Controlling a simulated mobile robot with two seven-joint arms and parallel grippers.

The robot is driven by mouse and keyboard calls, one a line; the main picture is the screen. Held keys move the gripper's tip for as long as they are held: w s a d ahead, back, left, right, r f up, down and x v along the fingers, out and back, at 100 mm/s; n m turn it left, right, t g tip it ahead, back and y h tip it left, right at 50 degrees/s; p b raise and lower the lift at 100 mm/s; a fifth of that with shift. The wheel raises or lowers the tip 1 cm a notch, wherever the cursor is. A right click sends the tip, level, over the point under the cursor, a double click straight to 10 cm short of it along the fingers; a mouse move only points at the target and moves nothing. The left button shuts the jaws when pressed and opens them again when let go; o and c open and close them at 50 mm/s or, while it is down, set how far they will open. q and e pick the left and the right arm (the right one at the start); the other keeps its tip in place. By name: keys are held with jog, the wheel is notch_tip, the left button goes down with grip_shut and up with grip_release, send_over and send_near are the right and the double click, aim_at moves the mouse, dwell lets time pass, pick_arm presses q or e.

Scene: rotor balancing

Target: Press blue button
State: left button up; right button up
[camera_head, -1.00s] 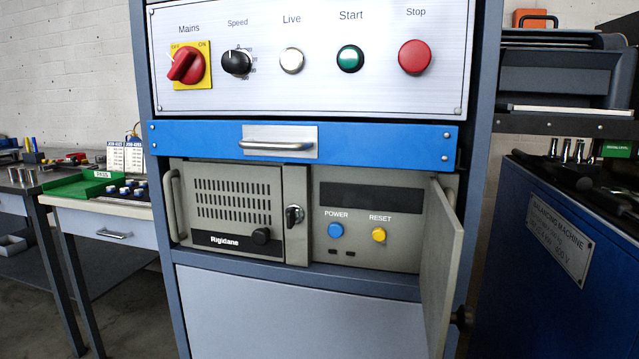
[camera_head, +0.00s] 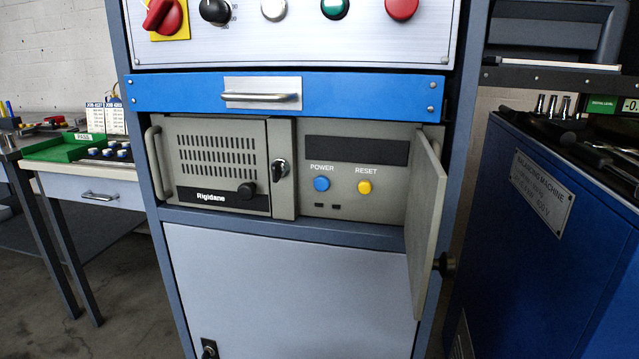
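The blue button (camera_head: 321,184) sits under the label POWER on the grey front panel of the unit in the cabinet. The yellow RESET button (camera_head: 364,187) is just to its right. A dark, blank display strip (camera_head: 356,150) is above them. The small grey door (camera_head: 426,225) at the right of this panel stands open towards me, and nothing covers the blue button. Neither of my grippers shows in the head view.
A blue drawer (camera_head: 190,94) with a metal handle is above the panel. The Rigidane unit (camera_head: 215,165) is at its left. The blue balancing machine (camera_head: 510,240) stands close on the right. A workbench (camera_head: 60,185) is at the left. Floor shows at lower left.

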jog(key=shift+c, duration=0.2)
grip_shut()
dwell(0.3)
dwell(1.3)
